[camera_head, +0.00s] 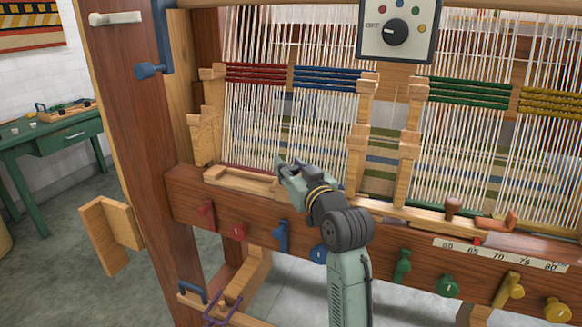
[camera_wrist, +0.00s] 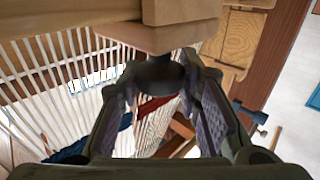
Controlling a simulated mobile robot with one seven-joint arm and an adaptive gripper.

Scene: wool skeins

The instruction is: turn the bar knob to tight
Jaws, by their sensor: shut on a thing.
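My gripper (camera_head: 287,168) is in front of the loom, at its wooden breast ledge below the red and blue bars. In the wrist view, my fingers (camera_wrist: 159,72) close on a dark rounded knob (camera_wrist: 155,77) that sits against a pale wooden block (camera_wrist: 180,36). In the head view my gripper hides the knob. Another knob, a black dial (camera_head: 395,32), is on a panel with coloured dots at the top.
Red and blue pegs, including a blue one (camera_head: 281,237), stick out of the front beam below my gripper. A numbered scale (camera_head: 498,254) lies at right. A blue handle (camera_head: 150,70) is on the left post. Warp threads (camera_head: 245,125) stand close behind. A green table (camera_head: 50,150) is far left.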

